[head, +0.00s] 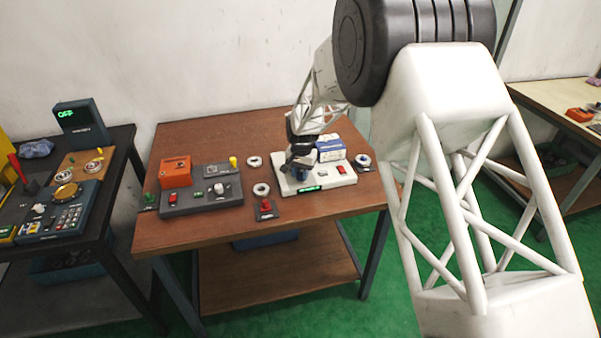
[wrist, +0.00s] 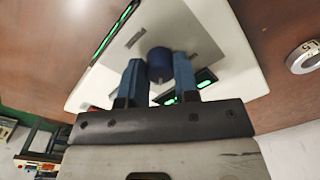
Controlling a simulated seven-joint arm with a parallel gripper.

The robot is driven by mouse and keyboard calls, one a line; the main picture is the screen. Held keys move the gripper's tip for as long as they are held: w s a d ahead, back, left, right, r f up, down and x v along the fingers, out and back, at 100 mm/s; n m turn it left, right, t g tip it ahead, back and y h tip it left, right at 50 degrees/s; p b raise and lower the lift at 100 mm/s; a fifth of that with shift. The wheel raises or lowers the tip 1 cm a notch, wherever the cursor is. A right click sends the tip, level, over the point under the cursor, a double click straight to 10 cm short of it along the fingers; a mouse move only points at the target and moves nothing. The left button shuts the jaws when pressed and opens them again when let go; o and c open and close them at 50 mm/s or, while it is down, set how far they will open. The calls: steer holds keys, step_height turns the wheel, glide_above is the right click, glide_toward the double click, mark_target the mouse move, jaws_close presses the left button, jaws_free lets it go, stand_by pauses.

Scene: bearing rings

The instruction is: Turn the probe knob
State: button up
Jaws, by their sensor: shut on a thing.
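A white instrument (head: 328,182) with a green display and a red button stands on the right part of the brown table. Its dark blue knob (wrist: 159,62) shows in the wrist view on a grey plate. My gripper (wrist: 158,74) has its two blue fingers on either side of this knob and is shut on it. In the head view my gripper (head: 301,172) is over the left part of the instrument, and the knob is largely hidden there. In the wrist view green lit displays (wrist: 118,30) show on the instrument; their text is unreadable.
A blue and white box (head: 331,150) stands behind the instrument. Metal rings lie nearby, one at its right (head: 363,160) and one at its left (head: 261,189). A red switch (head: 265,207) is at the front. A grey panel (head: 205,198) and orange box (head: 176,172) are further left.

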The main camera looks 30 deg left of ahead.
mark_target(301, 173)
steer(key=o, duration=0.9)
steer(key=shift+r, duration=0.15)
steer(key=shift+d+r, duration=0.1)
steer(key=shift+r, duration=3.7)
